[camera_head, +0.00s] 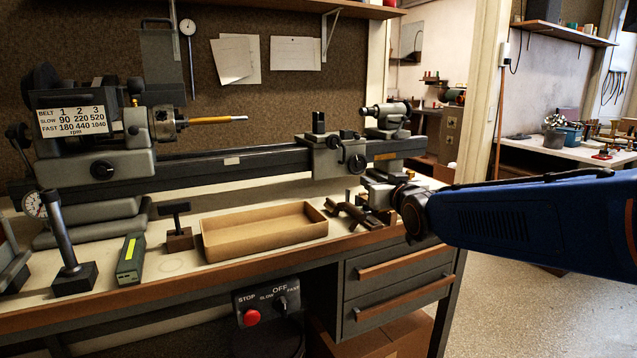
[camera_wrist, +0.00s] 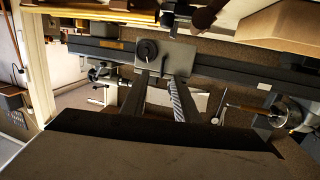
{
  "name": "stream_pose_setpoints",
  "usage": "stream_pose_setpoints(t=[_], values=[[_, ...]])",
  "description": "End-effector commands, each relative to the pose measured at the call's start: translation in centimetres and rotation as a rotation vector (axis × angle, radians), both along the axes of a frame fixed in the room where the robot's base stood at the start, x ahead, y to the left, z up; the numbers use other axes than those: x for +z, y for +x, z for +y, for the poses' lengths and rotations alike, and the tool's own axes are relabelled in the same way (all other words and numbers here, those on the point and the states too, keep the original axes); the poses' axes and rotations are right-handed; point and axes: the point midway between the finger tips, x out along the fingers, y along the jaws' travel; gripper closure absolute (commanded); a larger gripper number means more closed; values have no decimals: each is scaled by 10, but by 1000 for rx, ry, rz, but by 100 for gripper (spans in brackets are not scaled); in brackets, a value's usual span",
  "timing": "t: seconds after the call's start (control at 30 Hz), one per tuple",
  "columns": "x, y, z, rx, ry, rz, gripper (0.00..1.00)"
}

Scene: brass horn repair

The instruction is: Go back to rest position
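My blue arm reaches in from the right of the head view, and its wrist is near the right end of the bench. In the wrist view, my gripper (camera_wrist: 167,76) shows two dark fingers with a clear gap between them. Nothing is seen held in that gap. The fingers point toward the lathe carriage (camera_wrist: 188,58), which appears upside down there. In the head view the carriage (camera_head: 335,158) sits on the lathe bed to the left of my wrist. The fingertips are hard to make out in the head view.
The lathe (camera_head: 95,150) runs along the back of the bench. An open cardboard tray (camera_head: 262,250), a green box (camera_head: 130,262) and small metal tools stand in front. Drawers (camera_head: 400,285) and a switch panel (camera_head: 268,305) are below. Clear floor (camera_head: 530,295) lies right of the bench.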

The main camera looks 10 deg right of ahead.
Motion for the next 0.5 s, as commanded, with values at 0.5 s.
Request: stream_pose_setpoints(t=[0.5], values=[[-150, -214, -40, -90, -48, 677, 72]])
